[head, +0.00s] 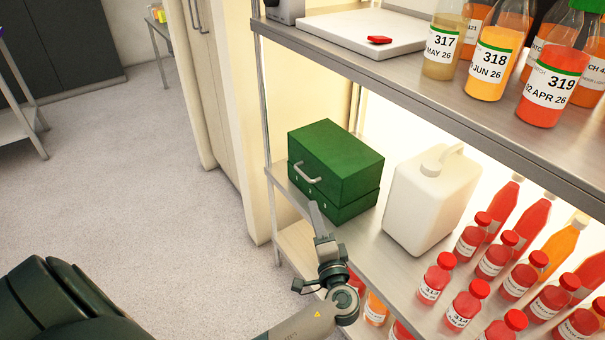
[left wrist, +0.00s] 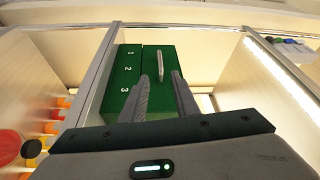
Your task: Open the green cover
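The green box (head: 350,207) stands on the middle shelf, with its green cover (head: 337,157) lying down on the lower part along a visible seam. A pale handle (head: 307,173) is on the cover's front face. In the left wrist view the handle (left wrist: 160,65) is ahead of the fingers, and the numbers 1, 2 and 3 show on the box front (left wrist: 126,72). My left gripper (head: 317,207) is in front of the box, below the handle. In the left wrist view its fingers (left wrist: 161,77) are apart with nothing between them. My right gripper is not in view.
A white jug (head: 430,200) stands close to the right of the box. Several red-capped bottles (head: 466,305) fill the shelf's right. The upper shelf (head: 440,92) overhangs with juice bottles and a white board. A shelf post (head: 263,100) stands left of the box.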

